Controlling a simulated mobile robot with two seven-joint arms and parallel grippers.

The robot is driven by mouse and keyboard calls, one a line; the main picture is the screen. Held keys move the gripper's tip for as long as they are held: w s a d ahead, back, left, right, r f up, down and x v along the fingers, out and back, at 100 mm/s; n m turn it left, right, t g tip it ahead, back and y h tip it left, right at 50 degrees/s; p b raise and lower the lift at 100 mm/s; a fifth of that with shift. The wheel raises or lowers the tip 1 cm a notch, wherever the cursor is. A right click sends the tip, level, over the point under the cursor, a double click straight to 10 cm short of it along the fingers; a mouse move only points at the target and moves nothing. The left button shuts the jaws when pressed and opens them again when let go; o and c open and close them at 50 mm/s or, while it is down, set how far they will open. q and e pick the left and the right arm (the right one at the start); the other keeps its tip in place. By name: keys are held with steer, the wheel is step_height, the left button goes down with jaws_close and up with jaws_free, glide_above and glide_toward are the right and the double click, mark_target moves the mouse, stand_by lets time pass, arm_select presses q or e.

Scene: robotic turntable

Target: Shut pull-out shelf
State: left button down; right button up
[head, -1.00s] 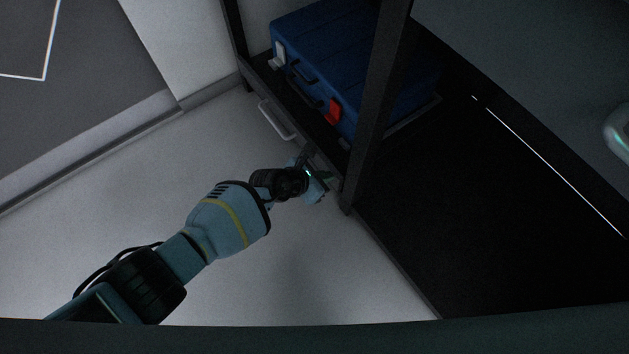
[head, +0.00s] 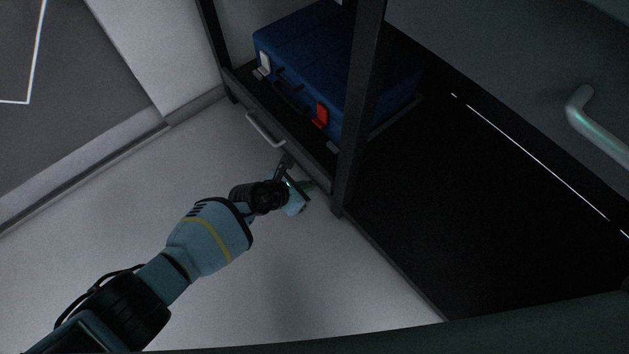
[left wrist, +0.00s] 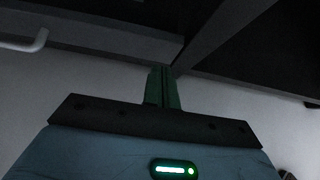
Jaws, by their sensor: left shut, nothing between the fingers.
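The pull-out shelf's dark front (head: 300,146) sits low between the rack's posts and looks about level with them. Its pale handle (head: 265,130) also shows in the left wrist view (left wrist: 28,42). A blue case (head: 325,65) with one white and one red latch lies on the shelf. My left gripper (head: 309,186) is shut and empty, low in front of the shelf's right end by the post. Its green fingers (left wrist: 163,86) point at the shelf's front edge in the left wrist view; whether they touch it I cannot tell. My right gripper is out of view.
A dark post (head: 356,110) rises just right of the shelf, with a wide black surface (head: 470,190) beyond it. A large pale handle (head: 590,120) is at the right edge. The light floor (head: 150,210) in front is clear.

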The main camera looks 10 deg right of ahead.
arm_select(q)
steer(key=p+v, duration=0.6)
steer(key=v, duration=0.4)
steer(key=shift+s+p, duration=0.15)
steer(key=shift+p, duration=0.15)
steer(key=shift+a, duration=0.1)
